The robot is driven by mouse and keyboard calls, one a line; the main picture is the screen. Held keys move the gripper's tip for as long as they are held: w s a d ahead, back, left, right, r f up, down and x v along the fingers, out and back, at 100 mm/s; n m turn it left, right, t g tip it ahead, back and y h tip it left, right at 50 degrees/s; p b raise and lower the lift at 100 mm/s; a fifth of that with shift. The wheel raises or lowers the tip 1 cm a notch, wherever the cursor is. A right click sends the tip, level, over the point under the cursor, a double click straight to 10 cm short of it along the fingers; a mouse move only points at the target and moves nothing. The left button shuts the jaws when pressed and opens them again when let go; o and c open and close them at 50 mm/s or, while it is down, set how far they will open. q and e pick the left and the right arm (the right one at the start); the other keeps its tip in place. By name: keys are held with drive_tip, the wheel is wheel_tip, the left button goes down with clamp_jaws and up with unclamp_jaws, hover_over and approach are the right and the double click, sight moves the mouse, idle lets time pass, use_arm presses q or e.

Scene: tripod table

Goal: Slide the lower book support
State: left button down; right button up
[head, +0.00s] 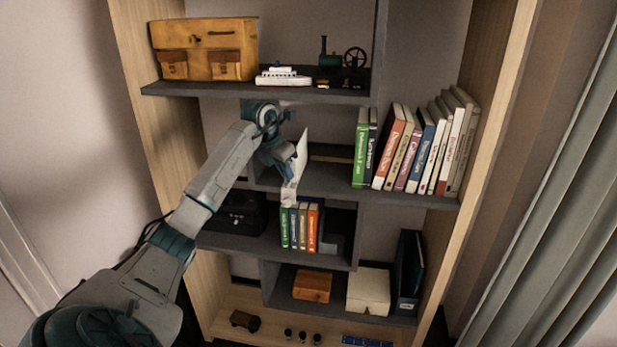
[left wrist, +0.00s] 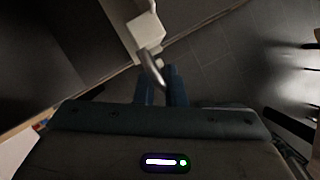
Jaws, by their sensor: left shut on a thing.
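The white lower book support (head: 290,197) shows just above the short row of lower books (head: 300,228) in the head view. In the left wrist view it is a white block (left wrist: 147,30) with a grey metal piece (left wrist: 152,68) reaching down from it. My left gripper (head: 290,182) comes in from the left in front of the middle shelf. Its blue fingers (left wrist: 161,80) are shut on the grey metal piece. The contact is partly hidden in the head view. My right gripper is not in view.
A longer row of books (head: 415,150) leans on the shelf to the right. A dark case (head: 235,213) stands left of the lower books. A brown chest (head: 205,47), a toy ship (head: 283,77) and a steam engine (head: 340,65) stand above. Boxes (head: 368,290) stand below.

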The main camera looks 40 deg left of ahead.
use_arm(q)
drive_tip(key=shift+s+a, duration=0.2)
drive_tip(key=shift+a, duration=0.15)
drive_tip(key=shift+w+d, duration=0.1)
drive_tip(key=shift+d, duration=0.1)
drive_tip(key=c, duration=1.5)
unclamp_jaws()
drive_tip(key=shift+c, duration=0.2)
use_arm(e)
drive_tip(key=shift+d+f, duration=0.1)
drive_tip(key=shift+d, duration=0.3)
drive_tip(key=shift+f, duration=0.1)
